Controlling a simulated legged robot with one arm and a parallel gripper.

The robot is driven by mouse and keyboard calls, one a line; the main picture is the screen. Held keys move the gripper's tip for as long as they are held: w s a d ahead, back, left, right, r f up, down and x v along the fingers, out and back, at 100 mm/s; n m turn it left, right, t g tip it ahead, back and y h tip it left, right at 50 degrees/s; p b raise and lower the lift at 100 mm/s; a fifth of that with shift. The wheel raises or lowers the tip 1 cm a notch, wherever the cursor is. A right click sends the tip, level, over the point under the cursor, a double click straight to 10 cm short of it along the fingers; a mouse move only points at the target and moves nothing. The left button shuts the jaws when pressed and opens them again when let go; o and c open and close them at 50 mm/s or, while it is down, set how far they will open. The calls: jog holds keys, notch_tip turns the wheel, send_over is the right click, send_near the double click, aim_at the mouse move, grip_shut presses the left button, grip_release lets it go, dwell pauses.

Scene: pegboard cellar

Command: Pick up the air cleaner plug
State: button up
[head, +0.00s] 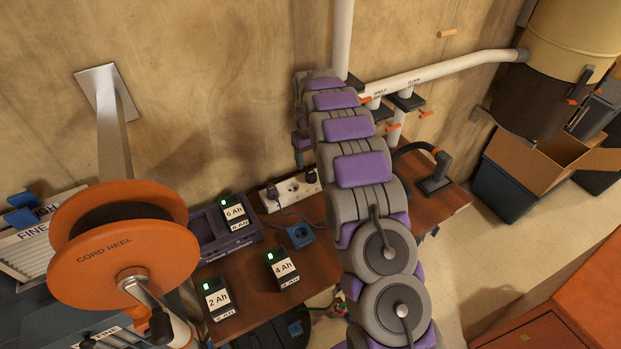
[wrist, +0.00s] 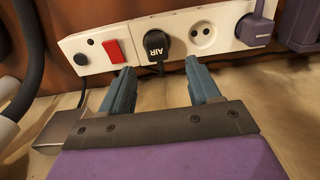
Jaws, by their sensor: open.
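The air cleaner plug is a round black plug with upside-down white letters "AIR" in the wrist view (wrist: 156,46). It sits in a white socket strip (wrist: 83,45), between a red switch and an empty round socket. My gripper (wrist: 160,68) is open, its two blue-grey fingers pointing at the strip. The plug lies between the lines of the fingers, just beyond their tips, with nothing held. In the head view, the black plug (head: 311,175) shows on the strip (head: 268,204) beside my arm. My gripper is hidden there.
A purple plug (wrist: 256,27) is in the strip's right end in the wrist view. In the head view, battery packs (head: 282,269) and a purple charger (head: 240,240) stand on the brown bench (head: 243,300). An orange cord reel (head: 150,255) stands at left.

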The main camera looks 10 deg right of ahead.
aim_at(310, 171)
jog(key=shift+d+f+b, duration=0.2)
jog(key=shift+f+b, duration=0.35)
jog(key=shift+f, duration=2.4)
jog(key=shift+r, duration=0.1)
jog(key=shift+c, duration=0.2)
grip_shut()
